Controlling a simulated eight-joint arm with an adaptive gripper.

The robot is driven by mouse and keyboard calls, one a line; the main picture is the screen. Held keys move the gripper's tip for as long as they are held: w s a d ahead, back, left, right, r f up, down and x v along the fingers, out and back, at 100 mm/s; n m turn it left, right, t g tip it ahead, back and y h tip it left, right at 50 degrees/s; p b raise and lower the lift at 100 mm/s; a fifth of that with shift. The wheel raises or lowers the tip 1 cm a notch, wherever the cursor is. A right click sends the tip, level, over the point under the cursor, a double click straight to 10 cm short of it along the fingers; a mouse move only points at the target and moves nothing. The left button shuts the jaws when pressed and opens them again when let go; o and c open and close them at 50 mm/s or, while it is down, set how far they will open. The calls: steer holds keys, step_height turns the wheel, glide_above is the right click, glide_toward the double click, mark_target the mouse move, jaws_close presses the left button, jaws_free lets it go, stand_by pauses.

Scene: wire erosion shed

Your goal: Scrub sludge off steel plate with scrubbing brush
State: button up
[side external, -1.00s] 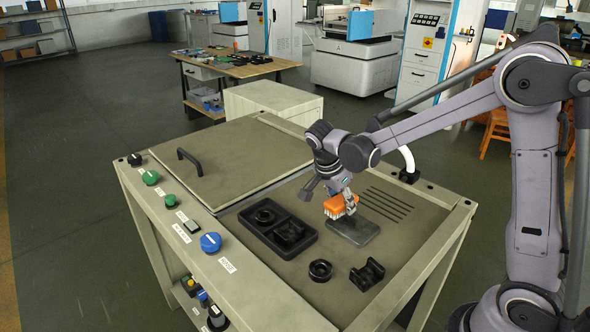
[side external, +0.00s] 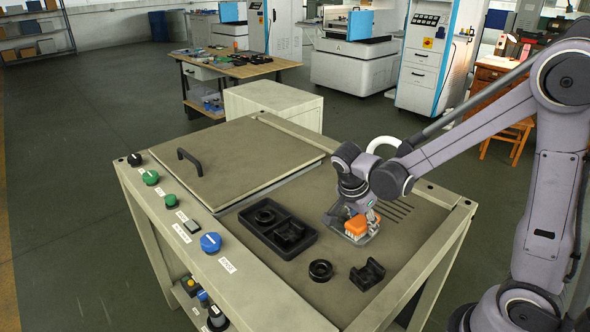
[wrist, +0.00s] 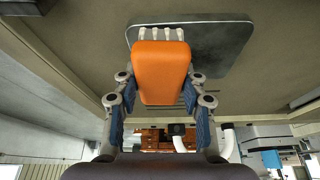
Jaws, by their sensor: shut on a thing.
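An orange scrubbing brush (side external: 356,226) with pale bristles is held in my gripper (wrist: 160,92). In the wrist view the blue-padded fingers close on both sides of its orange body (wrist: 161,70). The steel plate (side external: 368,238) is a grey rounded rectangle on the worktop, and the brush is over it, low. In the wrist view the plate (wrist: 225,45) lies just beyond the bristles. I cannot tell whether the bristles touch it. My gripper and the brush hide much of the plate, and I cannot make out sludge on it.
A black two-pocket tray (side external: 270,245) holds dark parts to the left of the plate. A black ring (side external: 320,270) and a black notched block (side external: 367,274) lie in front. Slots (side external: 396,210) and a white curved pipe (side external: 381,143) are behind. A handled lid (side external: 225,160) covers the left side.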

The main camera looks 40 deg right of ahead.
mark_target(344, 214)
steer(key=shift+s, duration=0.55)
steer(key=shift+w, duration=4.05)
steer(key=shift+d, duration=0.3)
steer(key=shift+s+f, duration=0.15)
steer(key=shift+s, duration=3.65)
steer(key=shift+w+r, duration=0.2)
steer(key=shift+w, duration=3.7)
step_height(344, 214, up, 8)
steer(key=shift+s+a+f, duration=0.1)
steer(key=shift+a, duration=0.05)
